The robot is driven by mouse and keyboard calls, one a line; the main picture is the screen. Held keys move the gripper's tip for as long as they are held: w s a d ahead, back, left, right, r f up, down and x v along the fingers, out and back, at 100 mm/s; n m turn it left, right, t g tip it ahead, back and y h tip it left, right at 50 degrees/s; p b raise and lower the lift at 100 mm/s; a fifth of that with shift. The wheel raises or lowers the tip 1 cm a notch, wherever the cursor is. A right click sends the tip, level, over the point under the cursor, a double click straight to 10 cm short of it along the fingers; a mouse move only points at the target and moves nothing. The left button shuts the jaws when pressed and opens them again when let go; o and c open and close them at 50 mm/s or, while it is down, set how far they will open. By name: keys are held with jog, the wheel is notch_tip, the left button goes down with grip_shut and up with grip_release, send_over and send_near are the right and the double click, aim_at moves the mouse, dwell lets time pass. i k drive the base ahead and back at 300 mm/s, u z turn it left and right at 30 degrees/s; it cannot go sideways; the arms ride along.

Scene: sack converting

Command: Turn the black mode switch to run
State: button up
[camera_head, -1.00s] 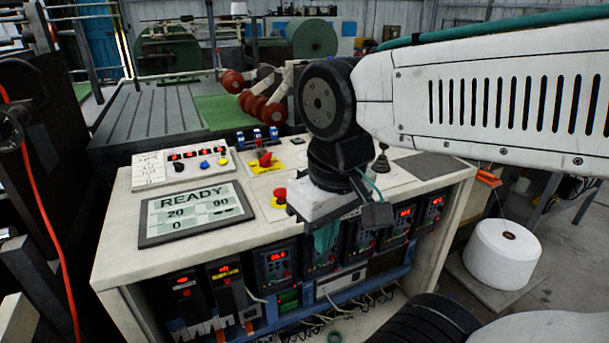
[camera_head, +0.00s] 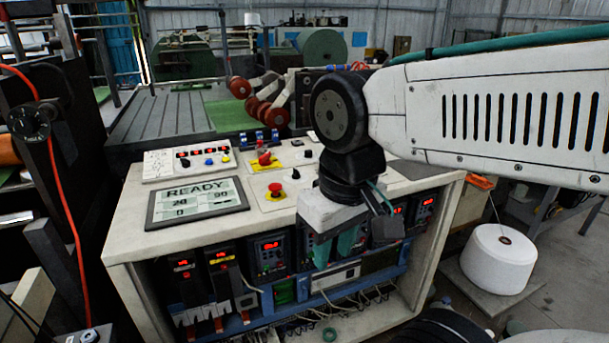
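A small black knob (camera_head: 308,153), which looks like the mode switch, stands on a white plate on the console top (camera_head: 130,205), right of the red rotary switch (camera_head: 264,158) on its yellow plate. Its pointer direction and markings are too small to read. My gripper (camera_head: 335,246) hangs in front of the console's front edge, with its white body close to the top's edge and its teal fingers pointing down. The fingers show a gap with nothing seen between them. The gripper is apart from the knob, and my arm hides the console top's right part.
A red emergency button (camera_head: 275,188) stands near the gripper. A display (camera_head: 197,202) reads READY, and a small button panel (camera_head: 187,163) lies behind it. Drive units (camera_head: 270,248) fill the shelf below.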

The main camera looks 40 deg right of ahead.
aim_at(296, 175)
jog(key=u, duration=0.15)
jog(key=k, duration=0.15)
jog(key=z, duration=0.9)
jog(key=i, duration=0.65)
jog(key=u, duration=0.8)
